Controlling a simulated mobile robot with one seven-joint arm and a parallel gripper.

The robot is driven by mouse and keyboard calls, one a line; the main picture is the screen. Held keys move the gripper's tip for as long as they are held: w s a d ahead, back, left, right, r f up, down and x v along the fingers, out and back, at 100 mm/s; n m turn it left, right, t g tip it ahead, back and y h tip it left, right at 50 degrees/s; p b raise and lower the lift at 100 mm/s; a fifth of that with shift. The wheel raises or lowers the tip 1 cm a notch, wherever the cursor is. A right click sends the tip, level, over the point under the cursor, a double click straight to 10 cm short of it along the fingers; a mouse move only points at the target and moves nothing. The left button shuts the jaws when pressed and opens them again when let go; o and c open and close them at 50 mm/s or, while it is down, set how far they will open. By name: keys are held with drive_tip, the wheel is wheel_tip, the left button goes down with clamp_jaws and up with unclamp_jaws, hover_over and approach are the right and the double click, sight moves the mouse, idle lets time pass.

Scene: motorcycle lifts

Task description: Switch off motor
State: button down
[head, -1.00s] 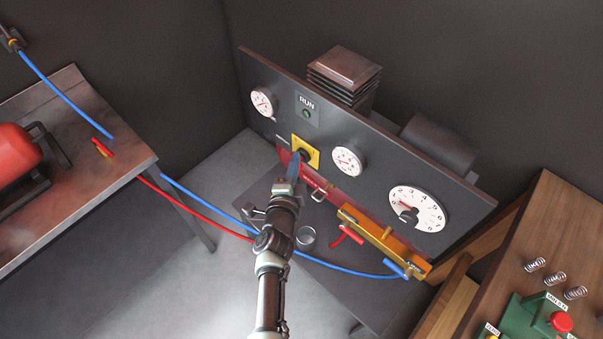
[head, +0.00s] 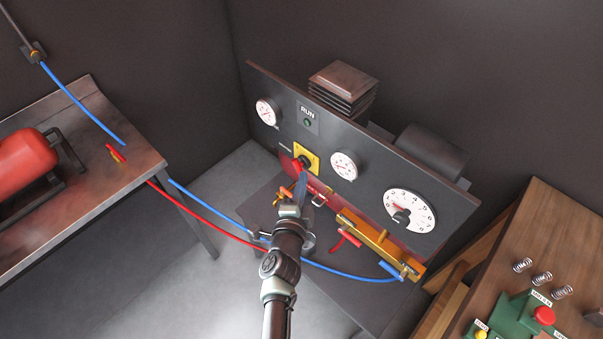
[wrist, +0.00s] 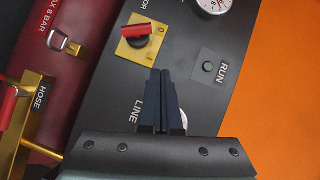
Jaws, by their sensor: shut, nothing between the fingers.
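The motor switch is a yellow plate (head: 313,150) on the dark panel, with a black rotary knob and red handle (head: 297,163). In the wrist view the red handle (wrist: 139,30) lies across the yellow plate (wrist: 128,50), its right end near a mark that looks like 0. The green RUN lamp (head: 307,122) looks dark; it also shows in the wrist view (wrist: 208,67). My gripper (head: 302,174) is shut and empty just below the switch. In the wrist view the closed fingertips (wrist: 161,72) reach the plate's lower edge in the picture, apart from the handle; contact with the plate is unclear.
Gauges (head: 344,165) and a large numbered dial (head: 410,211) sit on the panel. A brass hose bar (head: 375,240) and a small metal latch (head: 319,199) lie below. Blue (head: 335,272) and red (head: 205,219) hoses cross the floor area. A wooden bench (head: 500,235) stands right.

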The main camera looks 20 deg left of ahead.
drive_tip(key=v, duration=0.2)
drive_tip(key=p+v, duration=0.1)
drive_tip(key=v, duration=0.1)
drive_tip(key=p+v, duration=0.1)
drive_tip(key=v, duration=0.1)
drive_tip(key=shift+a+r, duration=0.3)
drive_tip(key=shift+a, duration=0.05)
